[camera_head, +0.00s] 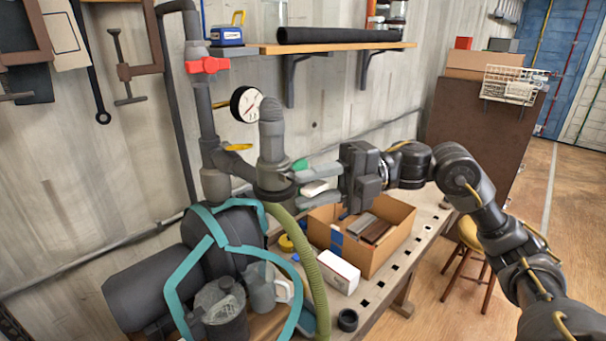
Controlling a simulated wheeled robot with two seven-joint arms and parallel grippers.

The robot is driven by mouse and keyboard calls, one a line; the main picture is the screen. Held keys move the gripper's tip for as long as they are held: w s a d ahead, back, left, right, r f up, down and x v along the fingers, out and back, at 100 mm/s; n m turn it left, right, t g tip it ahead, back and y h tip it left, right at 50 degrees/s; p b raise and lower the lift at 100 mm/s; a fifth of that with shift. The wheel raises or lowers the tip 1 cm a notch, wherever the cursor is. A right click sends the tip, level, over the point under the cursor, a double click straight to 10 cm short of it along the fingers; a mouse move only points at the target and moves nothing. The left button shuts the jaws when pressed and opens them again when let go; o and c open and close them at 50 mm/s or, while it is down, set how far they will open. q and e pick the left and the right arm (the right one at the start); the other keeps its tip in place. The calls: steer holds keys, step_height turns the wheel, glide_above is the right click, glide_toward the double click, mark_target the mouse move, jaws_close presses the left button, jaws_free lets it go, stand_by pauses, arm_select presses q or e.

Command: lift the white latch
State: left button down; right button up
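A white piece, apparently the latch (314,188), shows beside the grey pipe assembly (271,150), at the pipe's lower right. My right gripper (312,187) reaches in from the right with one finger above the white piece and one below it. The fingers stand apart, and I cannot tell whether either touches it. The mount of the white piece is hidden behind the pipe collar and the fingers. My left gripper is not in view.
A pressure gauge (246,104) and a red valve handle (207,65) are close by on the pipes. A ribbed green hose (308,262) hangs below. The workbench (401,268) holds an open cardboard box (394,243) and a white box (339,272). A shelf (338,47) is above.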

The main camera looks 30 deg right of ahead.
steer(key=shift+a, duration=0.95)
jaws_close()
steer(key=shift+r+m+p, duration=0.45)
steer(key=shift+m+p, duration=0.05)
steer(key=shift+p, duration=0.55)
steer(key=shift+f+h, duration=0.1)
steer(key=shift+h, duration=0.2)
steer(key=shift+w+f, duration=0.1)
jaws_free()
